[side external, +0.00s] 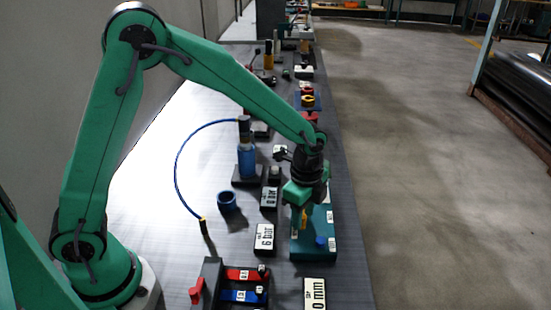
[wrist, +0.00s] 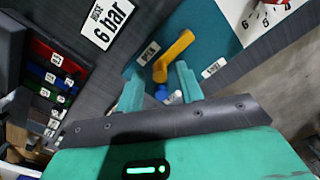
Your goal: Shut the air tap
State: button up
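The air tap's yellow lever (wrist: 176,52) is bent and sits on a dark teal base (wrist: 208,35) in the wrist view. A white label reading "OPEN" (wrist: 148,52) lies left of it, and another small label (wrist: 213,68) lies to its right. My gripper (wrist: 157,72) is open, its two green fingers apart, with the lever's near end appearing between the tips. I cannot tell whether they touch it. In the side view my gripper (side external: 304,208) points down over the teal base (side external: 312,253), partly hiding the yellow lever (side external: 304,219).
A blue knob (side external: 320,241) is on the same base, near the lever. A "6 bar" block (side external: 265,239), a blue ring (side external: 227,201) and a blue bottle (side external: 246,160) stand to the left. A rack with red and blue pieces (side external: 211,272) is in front. The bench's right edge is close.

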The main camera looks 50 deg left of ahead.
jog(key=shift+f, duration=0.25)
grip_shut()
